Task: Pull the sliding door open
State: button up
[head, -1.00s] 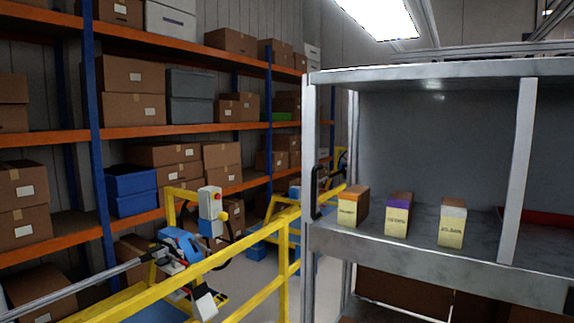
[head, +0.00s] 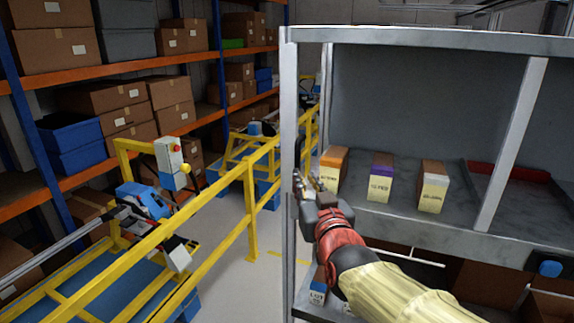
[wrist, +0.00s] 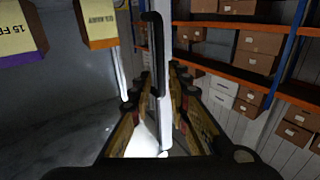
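The sliding door's pale upright frame (head: 289,110) is at the left edge of the grey cabinet in the head view. I cannot tell if a clear panel fills the door. Its black bar handle (wrist: 155,50) runs along the upright in the wrist view. My gripper (head: 312,180) is at handle height in the head view and partly hides the handle. In the wrist view my gripper (wrist: 163,80) is open, with one finger on each side of the upright and handle. I cannot tell whether the fingers touch the handle.
A yellow railing (head: 225,165) stands left of the cabinet. Storage racks (head: 110,65) fill the left background.

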jog(key=p+x, duration=0.2)
jog(key=x, duration=0.6)
jog(key=shift+f, duration=0.15)
jog(key=shift+s, duration=0.1)
jog(key=c, duration=0.3)
grip_shut()
